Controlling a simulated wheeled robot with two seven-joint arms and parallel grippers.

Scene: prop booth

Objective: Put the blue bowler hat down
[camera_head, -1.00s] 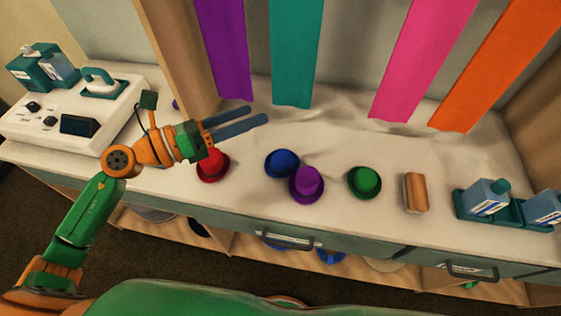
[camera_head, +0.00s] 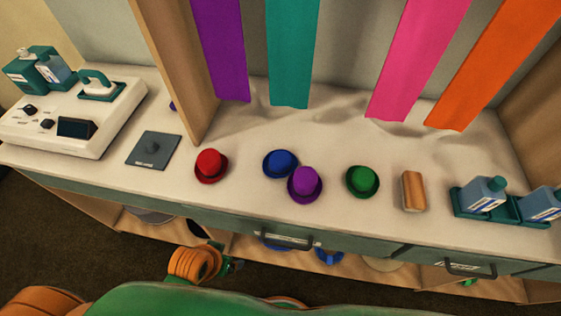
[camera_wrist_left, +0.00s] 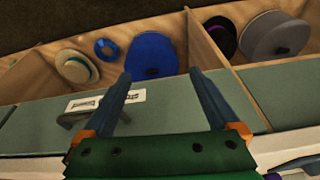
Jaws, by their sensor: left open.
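The blue bowler hat (camera_head: 281,163) sits upright on the white counter (camera_head: 330,150), brim down, and nothing holds it. The purple bowler hat (camera_head: 305,184) stands in front and covers part of its brim; I cannot tell whether they touch. My left gripper (camera_wrist_left: 160,88) is open and empty in the left wrist view, in front of the drawer face and lower shelf. In the head view, only my left wrist shows, low in front of the cabinet; its fingers cannot be made out. My right gripper is not in view.
A red hat (camera_head: 210,165) and a green hat (camera_head: 362,181) flank the pair, with a wooden brush-like block (camera_head: 413,191) further right. A drawer handle (camera_head: 288,241) sticks out in front. The shelf below holds a large blue hat (camera_wrist_left: 152,55) and a straw hat (camera_wrist_left: 75,67).

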